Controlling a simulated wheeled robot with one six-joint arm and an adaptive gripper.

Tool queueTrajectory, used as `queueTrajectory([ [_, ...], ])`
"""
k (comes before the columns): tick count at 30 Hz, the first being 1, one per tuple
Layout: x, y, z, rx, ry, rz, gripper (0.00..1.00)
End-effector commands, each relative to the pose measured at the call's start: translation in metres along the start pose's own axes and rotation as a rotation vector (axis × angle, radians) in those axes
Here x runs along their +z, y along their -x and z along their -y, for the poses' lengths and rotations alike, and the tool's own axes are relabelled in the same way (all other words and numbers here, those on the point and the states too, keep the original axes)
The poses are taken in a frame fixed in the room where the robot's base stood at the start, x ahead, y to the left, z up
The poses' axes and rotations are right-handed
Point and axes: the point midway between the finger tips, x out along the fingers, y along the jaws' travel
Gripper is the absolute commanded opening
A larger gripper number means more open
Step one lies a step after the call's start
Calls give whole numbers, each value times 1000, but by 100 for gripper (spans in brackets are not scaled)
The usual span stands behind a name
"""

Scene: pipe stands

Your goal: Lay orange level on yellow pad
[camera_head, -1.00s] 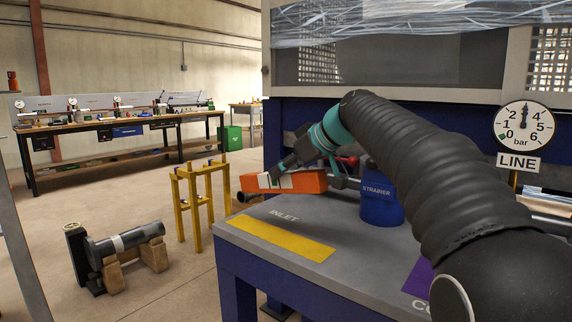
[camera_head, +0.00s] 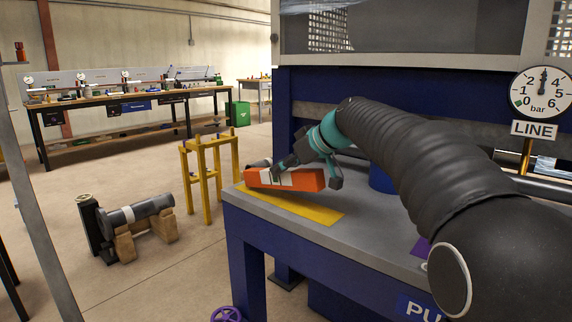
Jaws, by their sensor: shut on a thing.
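The orange level (camera_head: 308,180) is a long orange bar with a pale band near its middle. My gripper (camera_head: 283,174) is shut on it near that band. The level is above the far part of the yellow pad (camera_head: 318,212), a flat yellow strip on the grey bench top. The near part of the pad is bare. The level hides the pad's far part and the INLET lettering. I cannot tell whether the level touches the pad.
The blue strainer (camera_head: 381,177) stands right of the level, partly behind my arm. A purple patch (camera_head: 421,247) lies on the bench farther right. A yellow stand (camera_head: 208,176) stands on the floor beyond the bench's left edge. A pipe on wooden blocks (camera_head: 137,222) lies farther left.

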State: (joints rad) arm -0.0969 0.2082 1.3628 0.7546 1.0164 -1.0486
Motion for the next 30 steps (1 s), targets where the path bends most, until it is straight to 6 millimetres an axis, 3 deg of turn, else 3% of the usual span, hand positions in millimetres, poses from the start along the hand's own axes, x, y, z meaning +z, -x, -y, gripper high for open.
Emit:
queueTrajectory([
  [13, 4, -3, 0, 1, 0, -1, 0],
  [14, 4, -3, 0, 1, 0, -1, 39],
  [17, 4, -3, 0, 0, 0, -1, 64],
  [30, 4, 4, -1, 2, 0, -1, 66],
])
